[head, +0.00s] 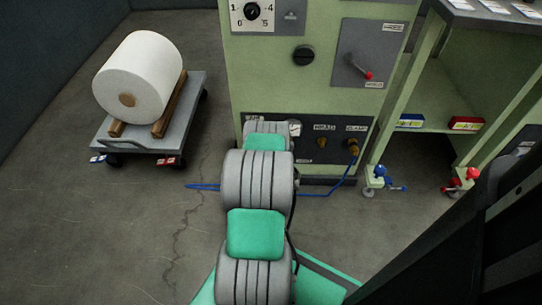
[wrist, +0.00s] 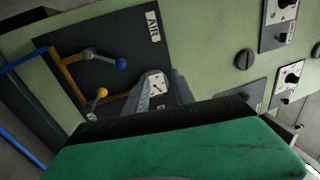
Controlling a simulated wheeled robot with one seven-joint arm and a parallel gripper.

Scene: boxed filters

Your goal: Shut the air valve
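In the wrist view a dark panel marked AIR (wrist: 110,60) carries a brass pipe (wrist: 70,73). A lever with a blue knob (wrist: 122,63) and a grey pivot sits at the upper part of the panel, and a yellow knob (wrist: 102,92) sits lower, by the pipe. A white gauge (wrist: 157,86) shows near my fingertips. My gripper (wrist: 166,82) points at the panel, right of both knobs and apart from them. Its fingers look parted with nothing between them. In the head view my arm hides the gripper and most of the AIR panel.
A cart (head: 188,110) with a white roll (head: 140,75) stands at the left. Brass fittings (head: 353,149) and a blue hose (head: 342,184) are low on the green cabinet (head: 265,65). Floor at lower left is clear.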

